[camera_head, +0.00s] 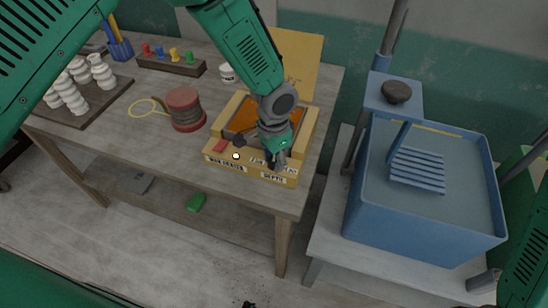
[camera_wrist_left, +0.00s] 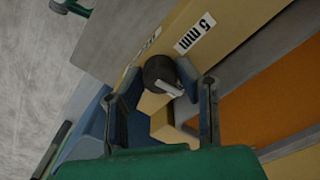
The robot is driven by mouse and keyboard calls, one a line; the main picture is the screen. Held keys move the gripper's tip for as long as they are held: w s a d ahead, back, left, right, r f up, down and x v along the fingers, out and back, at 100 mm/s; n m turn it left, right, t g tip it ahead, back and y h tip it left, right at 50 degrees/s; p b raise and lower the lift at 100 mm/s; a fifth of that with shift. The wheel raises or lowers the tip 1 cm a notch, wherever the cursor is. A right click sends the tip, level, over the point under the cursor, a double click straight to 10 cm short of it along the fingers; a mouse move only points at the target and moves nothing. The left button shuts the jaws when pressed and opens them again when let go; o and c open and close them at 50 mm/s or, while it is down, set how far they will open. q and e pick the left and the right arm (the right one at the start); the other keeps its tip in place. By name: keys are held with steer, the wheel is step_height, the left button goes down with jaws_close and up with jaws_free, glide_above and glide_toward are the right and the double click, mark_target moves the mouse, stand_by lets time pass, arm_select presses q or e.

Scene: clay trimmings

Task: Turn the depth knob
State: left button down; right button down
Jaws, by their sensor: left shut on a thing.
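The depth knob (camera_wrist_left: 158,70) is dark and round with a pale pointer, and shows in the left wrist view between my fingers. It sits on the front of a yellow box (camera_head: 218,159) with an orange inside. A "DEPTH" label (camera_head: 272,176) is on the box's front, and a "5 mm" label (camera_wrist_left: 195,33) is beside the knob in the wrist view. My left gripper (camera_head: 276,162), also in the wrist view (camera_wrist_left: 160,85), is shut on the knob. In the head view the gripper mostly hides the knob. My right gripper is not in view.
A red spool (camera_head: 185,109), a white cup (camera_head: 227,73) and a rack of coloured pegs (camera_head: 170,65) stand left of the box. White stacked pieces (camera_head: 78,70) stand on a dark board. A blue basin (camera_head: 425,225) stands on the right.

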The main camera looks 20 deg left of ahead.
arm_select(q)
steer(key=m, duration=0.5)
steer(key=shift+w+r+m+p, duration=0.1)
steer(key=shift+w+m+p, duration=0.05)
steer(key=shift+m+p, duration=0.15)
steer(key=m, duration=0.9)
steer(key=shift+p, duration=0.4)
steer(key=m, duration=0.4)
steer(key=shift+m, duration=0.4)
steer(key=c, duration=1.2)
jaws_free()
